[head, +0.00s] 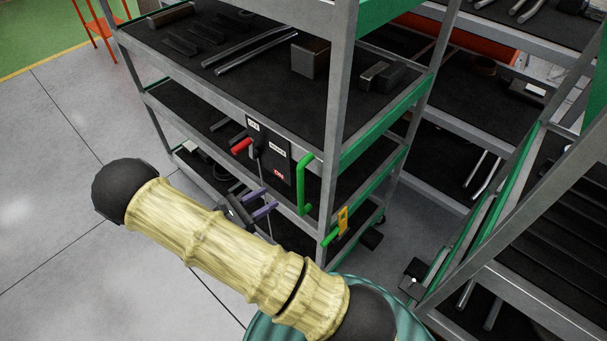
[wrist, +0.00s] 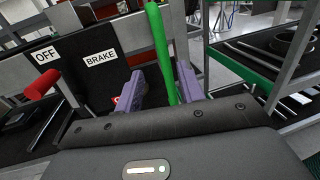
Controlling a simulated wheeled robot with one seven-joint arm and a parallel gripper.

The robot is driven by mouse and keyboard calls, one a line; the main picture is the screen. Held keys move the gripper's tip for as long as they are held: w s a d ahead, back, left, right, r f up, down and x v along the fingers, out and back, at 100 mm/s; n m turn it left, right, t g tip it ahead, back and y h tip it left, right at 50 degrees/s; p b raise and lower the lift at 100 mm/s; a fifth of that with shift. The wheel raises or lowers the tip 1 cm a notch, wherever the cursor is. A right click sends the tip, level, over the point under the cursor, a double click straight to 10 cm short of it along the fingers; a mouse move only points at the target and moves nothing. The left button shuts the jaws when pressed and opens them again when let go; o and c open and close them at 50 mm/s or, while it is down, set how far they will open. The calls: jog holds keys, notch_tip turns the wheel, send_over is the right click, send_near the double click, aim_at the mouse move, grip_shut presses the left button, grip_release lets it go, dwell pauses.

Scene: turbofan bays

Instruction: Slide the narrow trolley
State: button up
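The narrow trolley (head: 338,95) is a grey metal rack with black shelves and green side strips, upright at the centre of the head view. Its green upright handle (head: 304,186) is on the near end and also shows in the wrist view (wrist: 161,45). Beside the handle is a black brake panel with OFF, BRAKE and ON labels and a red-tipped lever (head: 241,146). My gripper (head: 269,200) has purple fingers, spread apart, and faces the handle. In the wrist view my fingers (wrist: 160,88) show on either side of the handle; contact cannot be told.
Another grey rack (head: 500,270) with green strips stands close on the right, leaving a narrow gap. More racks stand behind. Tools and blocks lie on the trolley's shelves. The grey floor (head: 60,190) at left is open, with an orange stand (head: 100,28) at the far left.

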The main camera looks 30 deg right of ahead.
aim_at(300, 180)
jog(key=d+p, duration=0.1)
jog(key=d, duration=0.3)
jog(key=w+d+p, duration=0.1)
jog(key=d, duration=0.3)
jog(key=d+p, duration=0.2)
jog(key=d, duration=0.2)
jog(key=shift+w, duration=0.4)
